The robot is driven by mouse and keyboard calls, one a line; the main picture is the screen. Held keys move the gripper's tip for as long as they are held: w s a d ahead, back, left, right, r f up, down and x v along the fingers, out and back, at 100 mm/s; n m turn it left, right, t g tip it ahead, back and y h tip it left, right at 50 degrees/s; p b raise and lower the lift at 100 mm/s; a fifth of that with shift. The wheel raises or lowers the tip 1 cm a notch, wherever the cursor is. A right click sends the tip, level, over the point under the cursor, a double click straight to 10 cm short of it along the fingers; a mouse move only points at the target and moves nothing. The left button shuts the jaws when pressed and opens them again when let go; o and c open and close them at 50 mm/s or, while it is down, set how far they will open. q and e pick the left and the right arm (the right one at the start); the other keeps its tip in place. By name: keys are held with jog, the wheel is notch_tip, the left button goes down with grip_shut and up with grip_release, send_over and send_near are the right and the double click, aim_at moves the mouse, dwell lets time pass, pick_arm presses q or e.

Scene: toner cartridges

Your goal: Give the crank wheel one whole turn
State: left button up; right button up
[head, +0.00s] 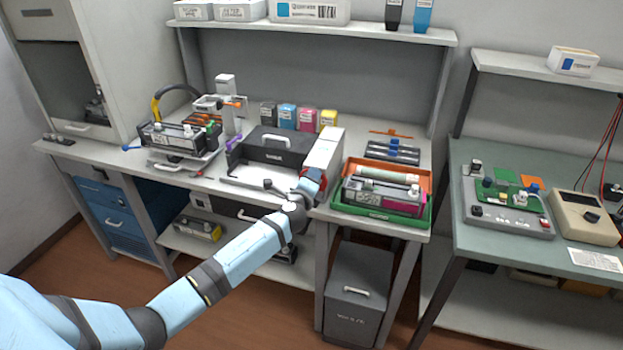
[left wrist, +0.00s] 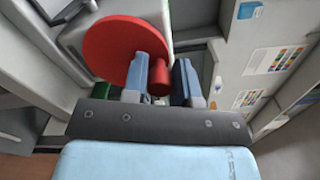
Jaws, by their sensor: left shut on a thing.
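The crank wheel is a red disc (left wrist: 110,45) with a red handle (left wrist: 158,76) sticking out from its face, in the left wrist view. In the head view only a bit of red shows beside the white machine (head: 325,148), mostly hidden by my gripper. My left gripper (left wrist: 160,82) has one finger on each side of the handle and is shut on it. In the head view my left gripper (head: 312,184) is at the machine's front side. My right gripper is in neither view.
A green and orange tray (head: 385,219) holding a cartridge stands right of the machine. A black box (head: 275,144) is to its left, with several coloured cartridges behind. A grey bin (head: 357,300) stands under the bench. A second table (head: 490,240) is at the right.

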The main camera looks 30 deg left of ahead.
pick_arm(q)
jog(key=o, duration=0.9)
jog(key=shift+s, duration=0.15)
jog(key=shift+s+d, duration=0.1)
jog(key=shift+s, duration=0.2)
jog(key=v, duration=1.3)
jog(key=shift+b, duration=0.4)
jog(key=shift+f, duration=0.15)
jog(key=s+d+f+n+g+h+p, duration=0.3)
jog(key=s+d+n, duration=0.5)
jog(key=s, duration=0.5)
jog(key=s+d+f+n+g+h+p, duration=0.3)
jog(key=s+d+n, duration=0.5)
jog(key=s, duration=0.5)
notch_tip(320, 180, down, 4)
jog(key=shift+s+d+r+n+h+p, duration=0.2)
jog(key=shift+d+n+h+p, duration=0.2)
jog(key=shift+h+p, duration=0.6)
